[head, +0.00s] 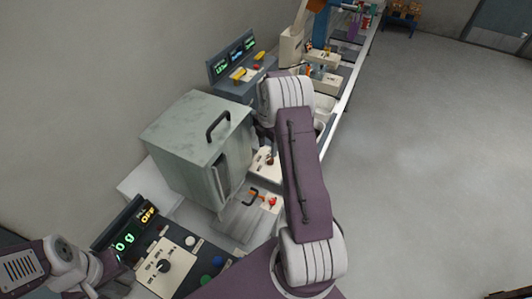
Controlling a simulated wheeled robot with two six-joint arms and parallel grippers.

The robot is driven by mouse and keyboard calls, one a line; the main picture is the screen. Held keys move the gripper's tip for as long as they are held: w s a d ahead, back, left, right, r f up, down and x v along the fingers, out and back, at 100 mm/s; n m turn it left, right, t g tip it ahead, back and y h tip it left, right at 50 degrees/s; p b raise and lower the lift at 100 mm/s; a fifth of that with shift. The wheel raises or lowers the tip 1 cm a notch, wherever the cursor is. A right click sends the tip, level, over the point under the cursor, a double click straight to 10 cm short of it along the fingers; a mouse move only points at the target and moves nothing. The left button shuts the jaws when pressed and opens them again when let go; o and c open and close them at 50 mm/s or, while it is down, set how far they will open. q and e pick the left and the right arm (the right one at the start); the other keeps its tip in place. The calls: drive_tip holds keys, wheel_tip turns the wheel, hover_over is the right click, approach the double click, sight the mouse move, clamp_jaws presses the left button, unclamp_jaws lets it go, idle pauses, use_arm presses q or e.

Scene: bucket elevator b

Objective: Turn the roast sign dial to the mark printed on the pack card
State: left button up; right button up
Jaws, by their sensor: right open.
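A round black dial (163,266) with a white pointer mark sits on a white plate with printed marks, on the dark console at the lower left. I cannot tell if it is the roast sign dial. No pack card can be made out. My left gripper (112,272) is at the lower left, just left of this dial; its fingers are too unclear to read. My right arm reaches up the middle, and its gripper (264,122) is open, mostly hidden behind the wrist, right of the grey cabinet. A smaller white plate with a knob (267,160) lies below it.
A grey box cabinet (195,140) with a black handle stands between the arms. A lit display (125,236) stands behind the console. Another display unit (235,60) with yellow handles is further back. A long bench runs away; the floor (430,150) at right is clear.

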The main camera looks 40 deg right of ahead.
sight(270, 159)
drive_tip(key=f, duration=0.1)
drive_tip(key=f+p, duration=0.1)
drive_tip(key=f, duration=0.1)
drive_tip(key=d+f, duration=0.1)
drive_tip(key=f, duration=0.1)
drive_tip(key=shift+s+d, duration=0.1)
drive_tip(key=shift+s, duration=0.2)
drive_tip(key=shift+f, duration=0.35)
drive_tip(key=shift+w+a+f, duration=0.1)
drive_tip(key=shift+a+f, duration=0.05)
drive_tip(key=shift+a, duration=0.15)
drive_tip(key=shift+d, duration=0.15)
clamp_jaws()
use_arm(q)
drive_tip(key=shift+s+d+r, duration=0.2)
drive_tip(key=shift+d+r, duration=0.05)
drive_tip(key=shift+r, duration=0.3)
drive_tip(key=shift+s+d+r, duration=0.2)
drive_tip(key=shift+r, duration=0.35)
